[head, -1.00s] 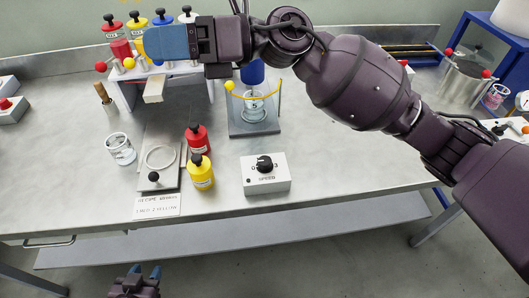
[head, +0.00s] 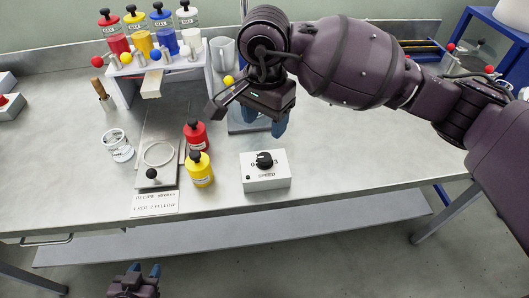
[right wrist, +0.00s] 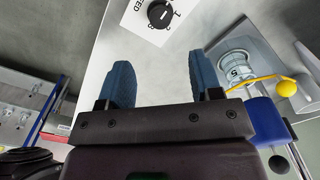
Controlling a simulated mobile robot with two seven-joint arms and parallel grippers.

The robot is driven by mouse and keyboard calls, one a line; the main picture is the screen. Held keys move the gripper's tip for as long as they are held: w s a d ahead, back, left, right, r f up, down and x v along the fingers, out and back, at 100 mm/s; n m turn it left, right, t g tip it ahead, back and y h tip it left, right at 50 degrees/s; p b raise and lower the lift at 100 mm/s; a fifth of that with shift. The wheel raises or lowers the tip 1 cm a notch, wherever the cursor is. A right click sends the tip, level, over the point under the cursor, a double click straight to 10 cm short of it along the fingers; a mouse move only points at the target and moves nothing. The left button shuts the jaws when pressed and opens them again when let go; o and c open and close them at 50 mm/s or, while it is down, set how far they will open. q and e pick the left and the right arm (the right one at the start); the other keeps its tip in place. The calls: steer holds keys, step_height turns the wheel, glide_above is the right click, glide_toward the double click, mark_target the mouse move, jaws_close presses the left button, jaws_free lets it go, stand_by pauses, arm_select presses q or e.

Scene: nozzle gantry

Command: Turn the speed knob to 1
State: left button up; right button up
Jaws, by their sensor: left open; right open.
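The speed knob (head: 264,160) is black and round, on top of a white box marked SPEED (head: 266,179) near the table's front edge. In the right wrist view the knob (right wrist: 160,14) shows at the top, with digits around it. My right gripper (head: 280,126) is open and empty, above the table just behind the box, its blue fingers pointing down. In the right wrist view its fingers (right wrist: 163,82) are apart, with the knob beyond them. My left gripper (head: 143,271) is open and empty, low in front of the table. The knob's exact setting is hard to read.
A red bottle (head: 196,135) and a yellow bottle (head: 200,170) stand left of the box. A stand with a yellow-ball lever (head: 228,80) is behind, partly hidden by my right arm. The table right of the box is clear.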

mark_target(265, 156)
step_height(265, 156, down, 11)
steer(key=shift+r+b, duration=0.15)
steer(key=shift+b, duration=0.3)
steer(key=shift+c, duration=0.2)
steer(key=c, duration=0.9)
